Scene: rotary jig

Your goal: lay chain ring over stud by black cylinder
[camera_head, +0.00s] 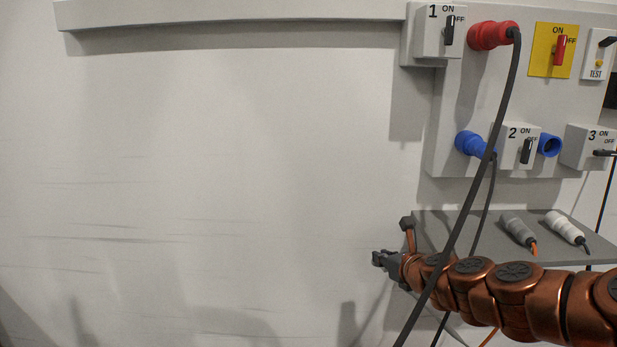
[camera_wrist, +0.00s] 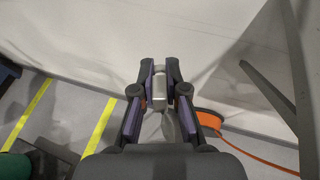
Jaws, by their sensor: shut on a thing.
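My gripper (camera_head: 385,260) is at the left end of my copper-coloured arm, in front of the pale wall and just left of the grey shelf. In the wrist view my gripper (camera_wrist: 159,68) is shut on a small pale grey piece (camera_wrist: 160,86) between the fingertips. A pale, blurred shape shows below it between the fingers. I cannot tell whether the held piece is the chain ring. The held piece cannot be made out in the head view. I cannot identify the stud or the black cylinder in either view.
A grey shelf (camera_head: 460,228) bears a grey plug (camera_head: 517,230) and a white plug (camera_head: 564,227). Above is a switch panel (camera_head: 480,105) with red (camera_head: 490,36) and blue (camera_head: 470,143) connectors. A black cable (camera_head: 468,205) crosses before my arm.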

